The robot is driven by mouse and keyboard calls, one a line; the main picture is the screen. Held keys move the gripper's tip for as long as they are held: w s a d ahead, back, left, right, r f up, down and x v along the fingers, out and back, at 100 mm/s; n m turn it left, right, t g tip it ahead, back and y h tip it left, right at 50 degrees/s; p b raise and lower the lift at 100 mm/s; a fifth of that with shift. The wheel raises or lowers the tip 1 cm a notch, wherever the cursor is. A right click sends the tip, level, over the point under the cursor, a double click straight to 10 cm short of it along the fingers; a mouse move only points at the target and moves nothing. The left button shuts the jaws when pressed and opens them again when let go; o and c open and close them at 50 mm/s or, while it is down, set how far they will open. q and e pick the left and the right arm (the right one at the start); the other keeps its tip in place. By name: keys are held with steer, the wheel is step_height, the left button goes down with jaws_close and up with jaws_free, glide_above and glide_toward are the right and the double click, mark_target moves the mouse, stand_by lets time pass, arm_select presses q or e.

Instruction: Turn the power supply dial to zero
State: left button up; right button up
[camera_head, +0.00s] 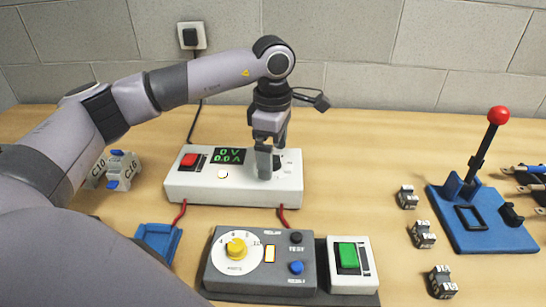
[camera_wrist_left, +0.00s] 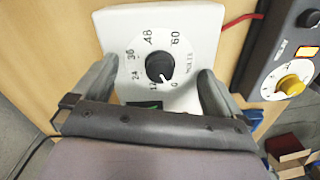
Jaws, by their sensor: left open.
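The power supply (camera_head: 235,192) is a white box on the bench in the head view. Its display (camera_head: 230,156) reads 0 V and 0.0 A. My left gripper (camera_head: 268,170) points down over its right half and partly hides the dial in the head view. In the left wrist view the dial (camera_wrist_left: 158,67) is a black knob inside a printed volt scale from 0 to 60. Its mark seems to point near 0. My left gripper (camera_wrist_left: 156,80) is open there, one finger on each side of the dial, not closed on it. My right gripper is not in view.
A relay box (camera_head: 262,262) with a yellow knob stands in front, beside a green switch (camera_head: 348,256). A red-balled lever on a blue base (camera_head: 490,222) stands at the right. A blue tray (camera_head: 157,240) and small blocks lie around. A block wall is behind.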

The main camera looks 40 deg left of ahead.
arm_select(q)
steer(key=shift+r, duration=0.1)
steer(key=shift+r+p, duration=2.6)
steer(key=shift+r, duration=0.9)
steer(key=shift+f, duration=0.1)
